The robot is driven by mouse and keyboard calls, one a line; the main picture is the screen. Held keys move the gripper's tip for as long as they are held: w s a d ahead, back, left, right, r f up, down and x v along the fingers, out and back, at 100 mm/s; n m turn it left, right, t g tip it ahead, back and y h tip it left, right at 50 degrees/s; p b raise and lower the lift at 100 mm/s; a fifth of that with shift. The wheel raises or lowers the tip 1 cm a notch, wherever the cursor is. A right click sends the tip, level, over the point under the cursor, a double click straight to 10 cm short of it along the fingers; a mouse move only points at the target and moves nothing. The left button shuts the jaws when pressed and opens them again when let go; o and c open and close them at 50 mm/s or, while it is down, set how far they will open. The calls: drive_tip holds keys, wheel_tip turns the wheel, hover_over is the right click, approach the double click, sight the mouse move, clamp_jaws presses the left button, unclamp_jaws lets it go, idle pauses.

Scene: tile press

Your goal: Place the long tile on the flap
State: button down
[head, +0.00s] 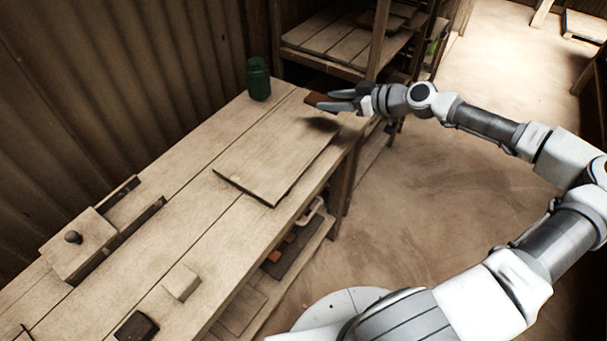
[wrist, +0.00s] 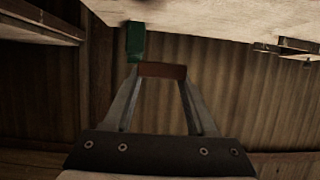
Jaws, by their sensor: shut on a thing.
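My gripper (head: 337,102) is shut on a reddish-brown long tile (head: 316,98), holding it above the far right end of the workbench. In the wrist view the tile (wrist: 162,71) spans the gap between my fingertips (wrist: 161,78). A wide flat board (head: 268,160), which looks like the flap, lies on the bench top, its near corner at the front edge. The tile is apart from the board, beyond its far end. A dark shadow falls on the board's far right corner.
A green jar (head: 259,79) stands at the bench's back edge, left of my gripper. A wooden box with a knob (head: 75,242), a pale block (head: 181,282) and a dark block (head: 137,327) are nearer. A shelf unit (head: 335,45) stands behind. Reddish pieces (head: 274,257) lie below the bench.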

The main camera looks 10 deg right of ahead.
drive_tip(key=shift+w+r, duration=0.4)
drive_tip(key=shift+r, duration=0.2)
drive_tip(key=shift+s+a, duration=0.15)
drive_tip(key=shift+s, duration=0.05)
drive_tip(key=shift+s+a+f+b, duration=0.25)
drive_tip(key=shift+s+a+f, duration=0.8)
drive_tip(key=shift+s+f, duration=0.55)
drive_tip(key=shift+s+a+f+b, duration=0.25)
drive_tip(key=shift+s+a+f, duration=0.9)
drive_tip(key=shift+f, duration=0.7)
drive_tip(key=shift+s+a+f+b, duration=0.25)
drive_tip(key=shift+s+a+f, duration=0.65)
drive_tip(key=shift+s+f, duration=0.75)
drive_tip(key=shift+w+f, duration=0.1)
drive_tip(key=shift+f+b, duration=0.55)
drive_tip(key=shift+f, duration=0.05)
drive_tip(key=shift+c, duration=1)
unclamp_jaws()
